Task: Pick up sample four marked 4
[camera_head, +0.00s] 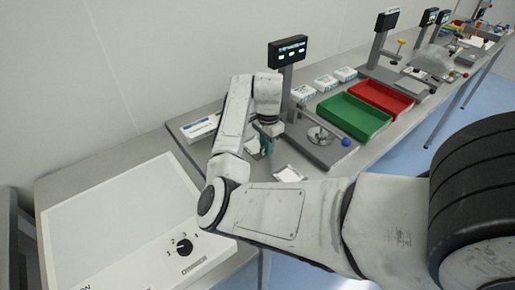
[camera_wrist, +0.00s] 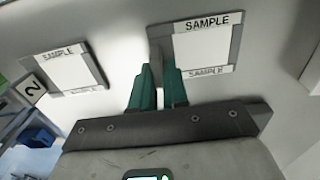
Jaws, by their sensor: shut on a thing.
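In the wrist view, my gripper (camera_wrist: 160,75) has its two green fingers close together at the left edge of a sample (camera_wrist: 205,47), a white card with a grey border and the word SAMPLE at top and bottom. The fingers are shut on its grey edge piece. I cannot read a number on this sample. In the head view, my gripper (camera_head: 267,143) points down at the bench, partly hidden by my arm. A white sample card (camera_head: 288,173) shows on the bench near it.
In the head view, a stand with a display (camera_head: 288,52), a green tray (camera_head: 353,117), a red tray (camera_head: 380,96) and a white dial panel (camera_head: 110,225) surround my arm.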

